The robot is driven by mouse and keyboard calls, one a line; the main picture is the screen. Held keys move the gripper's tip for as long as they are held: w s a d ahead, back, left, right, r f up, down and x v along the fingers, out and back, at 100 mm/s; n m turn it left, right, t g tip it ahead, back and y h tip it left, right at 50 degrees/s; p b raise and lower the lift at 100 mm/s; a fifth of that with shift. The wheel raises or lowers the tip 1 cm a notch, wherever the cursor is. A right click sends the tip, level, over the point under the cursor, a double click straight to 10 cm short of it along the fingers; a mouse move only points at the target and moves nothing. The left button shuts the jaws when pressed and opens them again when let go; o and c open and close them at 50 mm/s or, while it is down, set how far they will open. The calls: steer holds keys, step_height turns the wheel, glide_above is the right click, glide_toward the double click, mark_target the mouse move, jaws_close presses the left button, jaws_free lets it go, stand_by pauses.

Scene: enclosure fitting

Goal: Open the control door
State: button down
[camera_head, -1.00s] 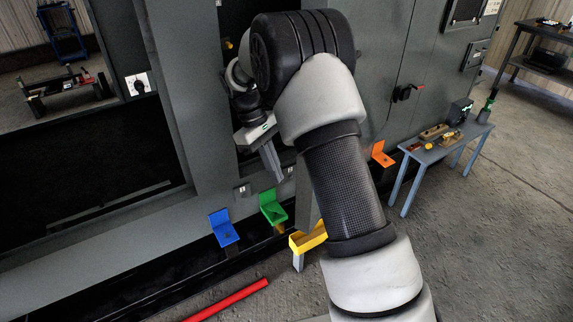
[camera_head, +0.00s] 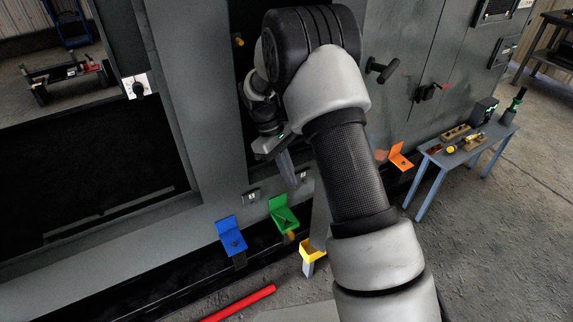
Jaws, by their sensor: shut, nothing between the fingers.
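The large grey cabinet fills the back, with grey door panels (camera_head: 405,45) to the right of my arm. One panel carries a black lever handle (camera_head: 381,70). Further right is a black handle with a red tip (camera_head: 429,92). Which panel is the control door, I cannot tell for sure. My gripper (camera_head: 290,182) is shut and empty, with its fingers pointing down, in front of a dark opening left of these panels. It is apart from both handles. My arm hides the panel edge and part of the opening.
A red bar (camera_head: 240,303) lies on the floor. A small blue-grey table (camera_head: 437,158) with tools stands at right. Floor at lower right is clear.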

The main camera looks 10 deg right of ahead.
steer(key=s+d+f, duration=0.3)
steer(key=d, duration=0.1)
steer(key=shift+s+f+p, duration=0.25)
steer(key=shift+s+p, duration=0.05)
steer(key=shift+s, duration=0.1)
